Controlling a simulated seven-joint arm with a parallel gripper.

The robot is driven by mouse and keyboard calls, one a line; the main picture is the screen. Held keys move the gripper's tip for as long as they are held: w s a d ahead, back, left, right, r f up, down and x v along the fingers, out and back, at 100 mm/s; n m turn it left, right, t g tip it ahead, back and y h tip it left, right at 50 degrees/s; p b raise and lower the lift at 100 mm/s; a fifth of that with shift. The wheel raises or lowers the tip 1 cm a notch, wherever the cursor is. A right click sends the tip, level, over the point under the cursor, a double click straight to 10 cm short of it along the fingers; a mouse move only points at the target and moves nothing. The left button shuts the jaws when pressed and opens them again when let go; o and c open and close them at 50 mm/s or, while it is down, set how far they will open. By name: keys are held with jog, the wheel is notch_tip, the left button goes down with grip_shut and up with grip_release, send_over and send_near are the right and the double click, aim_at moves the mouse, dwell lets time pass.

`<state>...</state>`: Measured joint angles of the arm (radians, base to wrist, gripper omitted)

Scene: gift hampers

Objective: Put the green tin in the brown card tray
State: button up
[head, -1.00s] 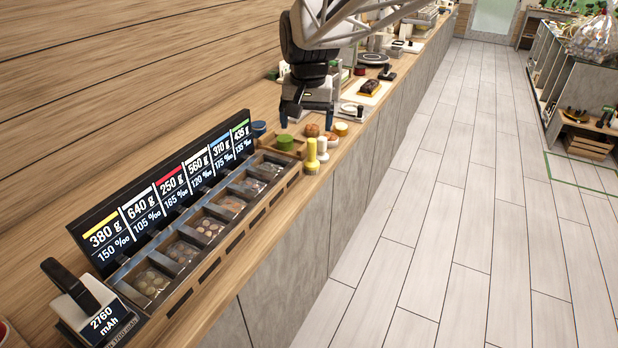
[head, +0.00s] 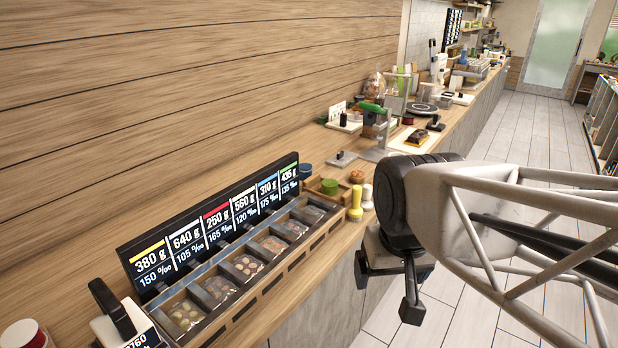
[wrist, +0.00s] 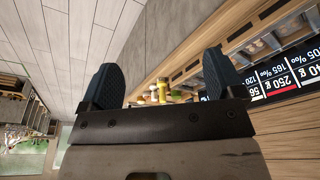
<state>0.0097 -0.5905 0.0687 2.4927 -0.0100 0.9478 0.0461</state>
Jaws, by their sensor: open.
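The green tin (head: 329,186) stands upright in the small brown tray (head: 318,196), just past the far end of the row of sample compartments. The tray's inside is partly hidden by the tin and its walls. My gripper (head: 388,290) is open and empty, out past the counter's front edge, to the right of and nearer than the tray. In the wrist view my gripper (wrist: 162,75) shows two spread dark fingers with nothing between them. Small items on the counter show beyond, too small to tell the tin surely.
A yellow bottle (head: 355,204) and a white bottle (head: 367,195) stand right of the tray. A blue-lidded tin (head: 305,170) is behind it. The sign board (head: 213,222) stands along the compartments. The aisle floor (head: 510,140) is clear.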

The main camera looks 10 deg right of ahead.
jog(key=shift+s+f, duration=0.3)
jog(key=shift+s, duration=0.3)
jog(key=shift+s+f, duration=0.3)
jog(key=shift+s, duration=0.3)
